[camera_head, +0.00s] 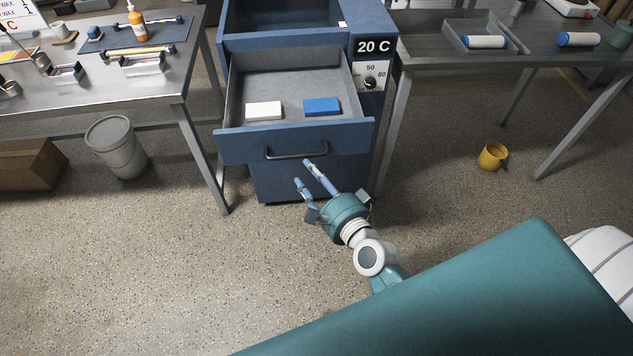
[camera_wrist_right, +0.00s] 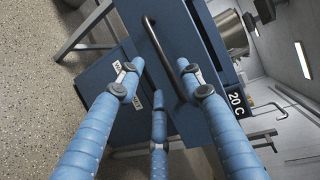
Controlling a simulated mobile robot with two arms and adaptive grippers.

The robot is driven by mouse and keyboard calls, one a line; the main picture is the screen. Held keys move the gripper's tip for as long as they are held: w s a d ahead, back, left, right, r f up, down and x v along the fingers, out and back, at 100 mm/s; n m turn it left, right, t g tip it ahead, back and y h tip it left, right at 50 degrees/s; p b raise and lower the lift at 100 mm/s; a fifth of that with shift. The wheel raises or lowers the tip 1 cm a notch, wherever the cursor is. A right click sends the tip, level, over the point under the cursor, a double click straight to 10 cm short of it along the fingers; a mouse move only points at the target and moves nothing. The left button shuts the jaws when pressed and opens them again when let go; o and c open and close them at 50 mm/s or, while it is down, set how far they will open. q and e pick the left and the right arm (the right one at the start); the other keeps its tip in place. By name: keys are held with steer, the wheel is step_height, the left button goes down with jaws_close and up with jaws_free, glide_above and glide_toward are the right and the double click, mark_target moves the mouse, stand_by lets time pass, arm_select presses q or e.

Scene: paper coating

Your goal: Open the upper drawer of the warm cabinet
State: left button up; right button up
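The blue warm cabinet (camera_head: 386,24) stands at the top centre of the head view, with a "20 C" display and a dial. A grey-lined drawer (camera_head: 240,148) is pulled well out of it. A white block (camera_head: 264,111) and a blue block (camera_head: 322,106) lie inside. Its dark bar handle (camera_head: 297,153) also shows in the right wrist view (camera_wrist_right: 164,56). My right gripper (camera_head: 303,172) is in front of and slightly below the handle. Its fingers are spread in the right wrist view (camera_wrist_right: 160,78), holding nothing. My left gripper is out of view.
Metal tables stand left (camera_head: 120,85) and right (camera_head: 430,52) of the cabinet, bearing tools and trays. A grey bin (camera_head: 117,150) and a cardboard box (camera_head: 30,165) are at left. A yellow mug (camera_head: 492,156) is on the floor at right. The floor at lower left is clear.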

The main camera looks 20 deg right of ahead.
steer(key=shift+v, duration=1.5)
steer(key=shift+f, duration=0.15)
steer(key=s+a+f+n+g, duration=0.1)
steer(key=s+f+n+g, duration=0.3)
steer(key=f, duration=0.7)
steer(key=s+f+n+g, duration=0.1)
steer(key=s+f+n, duration=0.2)
steer(key=s+f, duration=0.5)
steer(key=s+a+f+n+g, duration=0.1)
steer(key=s+f+n+g, duration=0.15)
steer(key=f, duration=1.05)
steer(key=s+d+f+n+g, duration=0.2)
steer(key=s+f, duration=0.3)
steer(key=s, duration=0.4)
steer(key=s+d+f+n+g+h, duration=0.1)
steer(key=s+d+f+n+g, duration=0.1)
steer(key=s+f+n, duration=0.3)
steer(key=s+d+f+n+g+h, duration=0.1)
steer(key=s+f, duration=0.5)
steer(key=s, duration=0.7)
steer(key=d+n+g, duration=0.1)
steer(key=n+g, duration=0.1)
steer(key=shift+s+n, duration=0.2)
steer(key=shift+n, duration=0.15)
